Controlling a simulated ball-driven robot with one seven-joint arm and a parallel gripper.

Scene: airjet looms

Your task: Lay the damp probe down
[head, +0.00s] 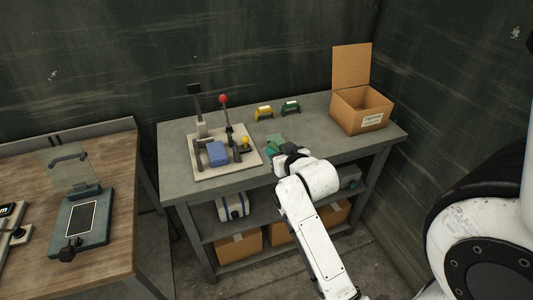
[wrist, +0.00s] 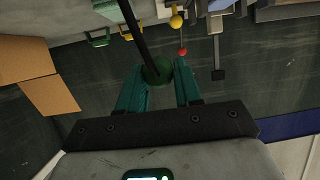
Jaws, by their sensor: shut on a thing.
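In the wrist view my gripper (wrist: 160,82) has its two teal fingers shut on the damp probe (wrist: 157,70), a dark green round end with a long black rod. The rod runs up and out of the top of that view. In the head view my gripper (head: 272,147) is over the front part of the grey workbench (head: 185,183), right of a pale base plate. A green patch beside the fingers there is too small to tell apart as the probe. Whether the rod touches the bench cannot be told.
The base plate (head: 206,175) carries a blue block (head: 217,153), a red-knobbed lever (head: 224,99) and a yellow knob (head: 245,142). Yellow (head: 264,113) and green (head: 290,107) handled pieces stand behind. An open cardboard box (head: 360,113) is at the right. Bench between box and gripper is clear.

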